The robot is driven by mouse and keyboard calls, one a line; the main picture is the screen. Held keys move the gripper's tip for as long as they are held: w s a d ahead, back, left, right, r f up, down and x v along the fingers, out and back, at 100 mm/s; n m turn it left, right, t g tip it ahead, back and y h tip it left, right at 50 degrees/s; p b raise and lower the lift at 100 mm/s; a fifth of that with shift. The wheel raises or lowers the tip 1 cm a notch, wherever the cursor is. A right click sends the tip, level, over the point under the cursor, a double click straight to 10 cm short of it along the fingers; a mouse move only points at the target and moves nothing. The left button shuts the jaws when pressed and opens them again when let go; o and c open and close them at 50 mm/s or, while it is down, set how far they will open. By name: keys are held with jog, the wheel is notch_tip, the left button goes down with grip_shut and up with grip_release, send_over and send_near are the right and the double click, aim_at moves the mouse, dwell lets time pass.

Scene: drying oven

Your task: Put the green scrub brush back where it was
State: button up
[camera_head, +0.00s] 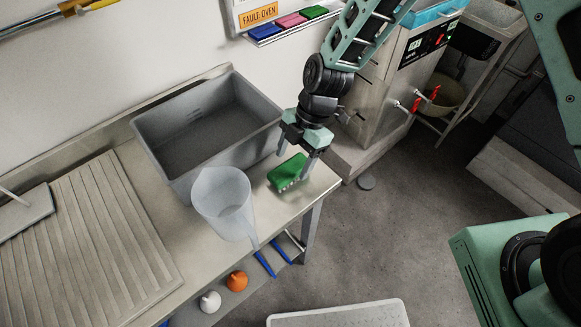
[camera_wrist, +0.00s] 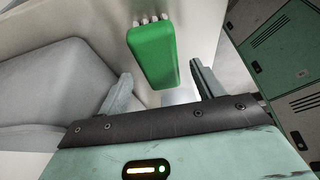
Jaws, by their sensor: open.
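The green scrub brush (camera_head: 287,172) rests at the right end of the steel bench, between the grey tub and the bench edge. Its light bristles show along its lower side in the head view. My gripper (camera_head: 294,158) is at the brush with its fingers pointing down, and it is open. In the wrist view the brush (camera_wrist: 152,55) shows beyond and between the two spread fingers (camera_wrist: 160,88), with a gap on each side. I cannot tell how far the fingertips are above the bench.
The grey tub (camera_head: 142,137) stands left of my gripper. A translucent jug (camera_head: 222,205) stands close in front of the brush. A ribbed drainboard (camera_head: 85,245) lies left on the bench. A wall ledge (camera_head: 268,33) holds coloured blocks. The steel oven (camera_head: 385,85) stands right.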

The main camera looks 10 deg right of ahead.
jog(key=b+v, duration=0.1)
jog(key=v, duration=0.8)
jog(key=s+d+r+m+t+h, duration=0.1)
jog(key=s+d+r+m, duration=0.2)
jog(key=s+r+m, duration=0.3)
jog(key=s+d+r+m+t+h, duration=0.1)
jog(key=s+d+r+m+h, duration=0.1)
jog(key=s+r+m, duration=0.4)
jog(key=s+d+m, duration=0.1)
jog(key=s+m, duration=0.4)
jog(key=s, duration=0.3)
jog(key=shift+s+r, duration=0.15)
jog(key=shift+r, duration=0.2)
jog(key=shift+d, duration=0.1)
